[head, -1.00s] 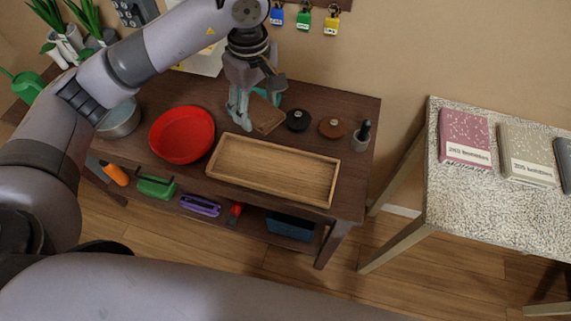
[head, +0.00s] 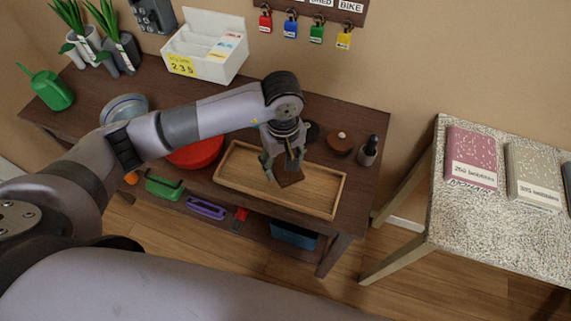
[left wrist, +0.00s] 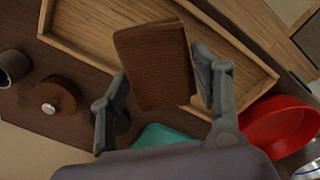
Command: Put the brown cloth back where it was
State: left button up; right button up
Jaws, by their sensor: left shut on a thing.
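The brown cloth (head: 289,177) is a small folded rectangle between the fingers of my left gripper (head: 281,174), over the wooden tray (head: 237,168). In the left wrist view the cloth (left wrist: 155,65) is between the two fingers of the left gripper (left wrist: 163,95), with the tray (left wrist: 85,22) behind it. I cannot tell whether the cloth touches the tray floor. The visible rest of the tray is empty. My right gripper is out of view.
A red bowl (head: 197,153) stands left of the tray. A brown round lid (head: 340,143) and a dark bottle (head: 368,150) stand behind it to the right. A teal item (left wrist: 160,136) shows in the wrist view. A white organizer (head: 206,48) stands at the back.

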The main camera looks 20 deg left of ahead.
aim_at(284, 172)
pick_arm(q)
notch_tip(284, 172, down, 4)
jog(key=shift+f+p, duration=0.25)
jog(key=shift+p, duration=0.15)
jog(key=shift+f, duration=0.2)
jog(key=o, duration=1)
jog(key=shift+o, duration=0.2)
jog(key=shift+r, duration=0.1)
